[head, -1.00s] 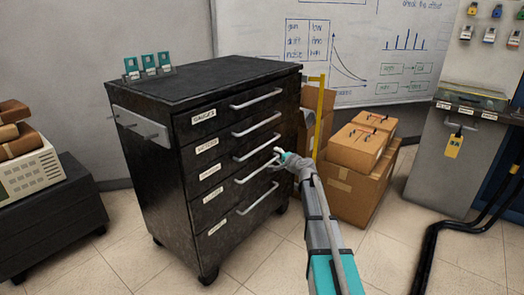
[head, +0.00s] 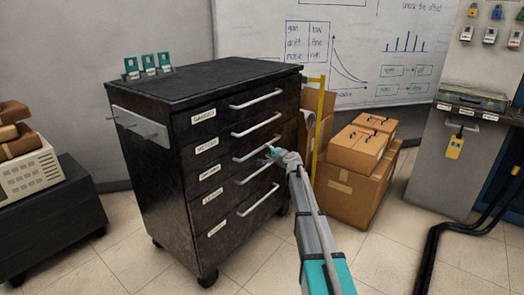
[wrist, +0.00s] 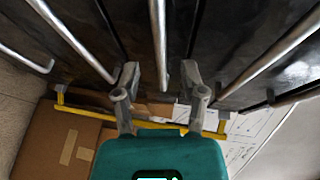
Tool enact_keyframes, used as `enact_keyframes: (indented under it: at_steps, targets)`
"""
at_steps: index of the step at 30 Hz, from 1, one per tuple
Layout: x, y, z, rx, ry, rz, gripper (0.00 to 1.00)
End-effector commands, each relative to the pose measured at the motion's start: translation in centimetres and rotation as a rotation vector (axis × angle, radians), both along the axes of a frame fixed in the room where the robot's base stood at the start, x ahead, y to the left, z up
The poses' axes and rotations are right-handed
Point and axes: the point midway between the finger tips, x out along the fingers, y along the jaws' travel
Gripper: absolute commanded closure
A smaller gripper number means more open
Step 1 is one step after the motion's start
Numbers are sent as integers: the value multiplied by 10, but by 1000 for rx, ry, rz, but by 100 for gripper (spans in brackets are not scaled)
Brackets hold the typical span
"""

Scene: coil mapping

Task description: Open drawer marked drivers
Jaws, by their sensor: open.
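A black cabinet (head: 160,180) has several drawers with silver bar handles and small white labels, too small to read surely. My gripper (head: 270,152) is at the right part of the third handle from the top (head: 250,151). In the wrist view my gripper (wrist: 160,78) is open, one finger on each side of the middle handle (wrist: 160,40). That handle's end shows between the fingers, and I cannot tell whether they touch it. The third label (head: 210,171) is on the left of that drawer front. All the drawers look shut.
Cardboard boxes (head: 358,150) and a yellow frame (head: 320,120) stand right of the cabinet. Teal holders (head: 148,64) stand on its top. The tiled floor in front is free. A black hose (head: 425,255) lies at the right.

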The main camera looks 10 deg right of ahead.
Motion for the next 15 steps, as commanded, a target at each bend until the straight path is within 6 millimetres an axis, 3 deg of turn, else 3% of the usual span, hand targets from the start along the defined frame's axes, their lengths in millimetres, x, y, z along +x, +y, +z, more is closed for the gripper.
enact_keyframes:
  at_steps: [6, 15]
  targets:
    - [33, 9, -7, 0, -1, -1, 46]
    - [53, 16, -10, 0, 0, 0, 46]
